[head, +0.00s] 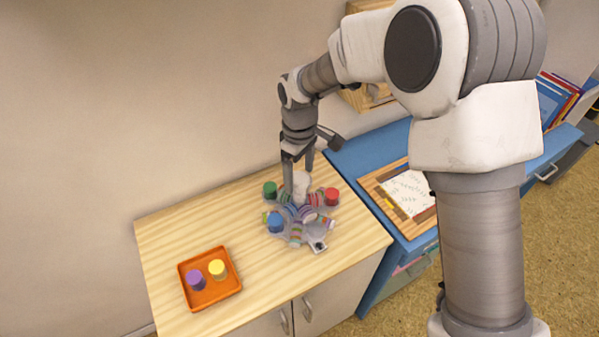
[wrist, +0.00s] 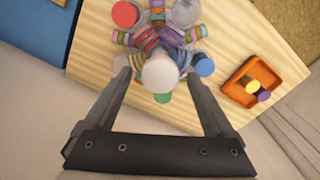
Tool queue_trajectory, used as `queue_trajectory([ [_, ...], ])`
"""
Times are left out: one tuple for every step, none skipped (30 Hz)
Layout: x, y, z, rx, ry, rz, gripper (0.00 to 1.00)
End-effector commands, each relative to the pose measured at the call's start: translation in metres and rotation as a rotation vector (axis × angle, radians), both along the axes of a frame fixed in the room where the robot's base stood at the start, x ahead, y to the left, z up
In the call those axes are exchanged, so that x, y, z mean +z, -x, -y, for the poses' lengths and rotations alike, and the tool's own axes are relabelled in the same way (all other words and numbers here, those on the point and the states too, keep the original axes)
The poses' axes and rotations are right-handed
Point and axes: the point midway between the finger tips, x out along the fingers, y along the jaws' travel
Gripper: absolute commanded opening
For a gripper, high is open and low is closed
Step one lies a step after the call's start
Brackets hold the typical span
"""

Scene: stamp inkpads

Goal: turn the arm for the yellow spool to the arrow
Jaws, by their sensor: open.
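A star-shaped rotary stand with several arms (head: 296,215) carrying striped bands stands on the wooden counter. Red (head: 332,196), green (head: 270,189) and blue (head: 275,222) spools sit at its arm ends. A rounded white knob (wrist: 160,72) rises at its centre.
The orange tray (head: 186,288) at the counter's front left also holds a purple spool (head: 196,280). A blue cabinet with a wooden board (head: 377,186) adjoins on the right. Bare counter (head: 190,232) lies left of the stand.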

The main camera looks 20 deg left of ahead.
Motion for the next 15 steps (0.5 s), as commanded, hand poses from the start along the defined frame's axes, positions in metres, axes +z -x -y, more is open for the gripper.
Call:
queue_trajectory([
  [-0.0007,0.0001,0.0001,0.000,0.000,0.000,0.89],
  [-0.0008,0.0001,0.0001,0.000,0.000,0.000,0.89],
  [-0.0007,0.0001,0.0001,0.000,0.000,0.000,0.89],
  [-0.0007,0.0001,0.0001,0.000,0.000,0.000,0.89],
  [-0.0007,0.0001,0.0001,0.000,0.000,0.000,0.89],
  [-0.0006,0.0001,0.0001,0.000,0.000,0.000,0.89],
  [-0.0006,0.0001,0.0002,0.000,0.001,0.000,0.87],
  [-0.0006,0.0001,0.0002,0.000,0.001,0.000,0.82],
  [-0.0006,0.0001,0.0002,0.000,0.001,0.000,0.74],
  [-0.0005,0.0001,0.0002,0.000,0.001,0.000,0.69],
  [-0.0005,0.0001,0.0002,0.000,0.001,0.000,0.64],
  [-0.0005,0.0001,0.0002,0.000,0.001,0.000,0.56],
  [-0.0005,0.0001,0.0002,0.000,0.001,0.000,0.51],
  [-0.0005,0.0001,0.0002,0.000,0.001,0.000,0.46],
  [-0.0004,0.0001,0.0002,0.000,0.001,0.000,0.38],
])
